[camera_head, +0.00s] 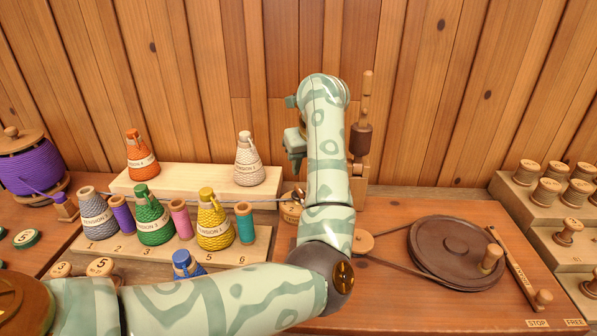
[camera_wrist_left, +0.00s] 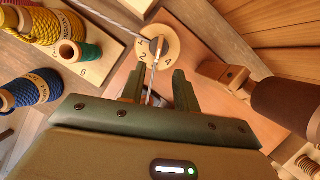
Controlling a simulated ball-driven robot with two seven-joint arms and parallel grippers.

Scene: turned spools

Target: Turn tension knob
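The tension knob is a round pale wooden dial marked with numerals (camera_wrist_left: 158,46), just beyond my left fingertips in the left wrist view. In the head view the dial (camera_head: 291,212) shows partly, left of my forearm. My left gripper (camera_wrist_left: 158,76) is open, its two dark green fingers apart with no knob between them. In the head view this gripper (camera_head: 296,152) is above the dial, partly hidden by my arm. A thin cord crosses the dial and passes between the fingers in the wrist view. My right gripper is not in view.
Labelled cone spools, such as the yellow one (camera_head: 214,220), stand left of the dial. A purple spool (camera_head: 30,170) feeds the cord. A dark wheel (camera_head: 450,250) with a belt and a lever (camera_head: 518,268) are at right. A dark wooden cylinder (camera_wrist_left: 285,108) stands near the gripper.

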